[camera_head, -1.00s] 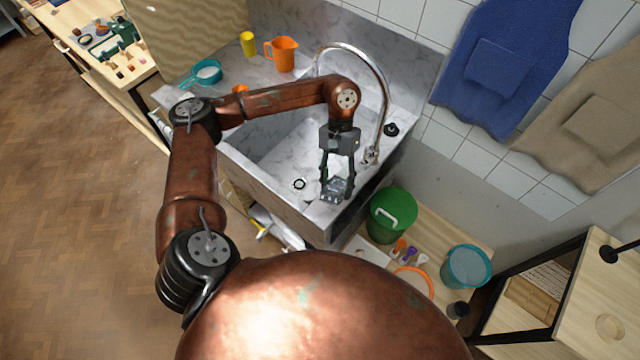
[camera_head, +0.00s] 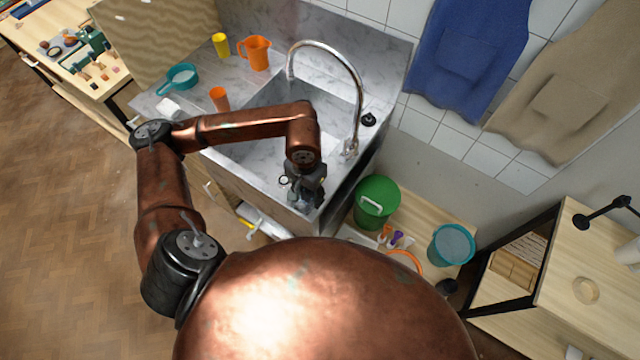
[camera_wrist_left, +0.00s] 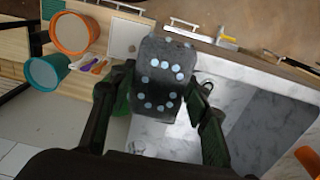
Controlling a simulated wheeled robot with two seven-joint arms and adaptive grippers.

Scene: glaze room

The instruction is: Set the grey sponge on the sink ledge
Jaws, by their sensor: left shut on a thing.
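The grey sponge (camera_wrist_left: 161,80), a dark grey block with pale blue dots, is gripped between the fingers of my left gripper (camera_wrist_left: 153,98) in the left wrist view. In the head view my left gripper (camera_head: 305,196) points down near the front right corner of the marble sink (camera_head: 247,179). There the wrist and fingers mostly hide the sponge. The sink's pale marble rim (camera_wrist_left: 245,72) also shows beside the sponge in the left wrist view. I cannot tell whether the sponge touches the marble. My right gripper is not in view.
A curved metal faucet (camera_head: 357,95) rises at the back right of the sink. An orange cup (camera_head: 219,98), an orange jug (camera_head: 257,53), a yellow cup (camera_head: 221,45) and a teal pan (camera_head: 182,76) stand on the left counter. A green bucket (camera_head: 377,203) stands right of the sink.

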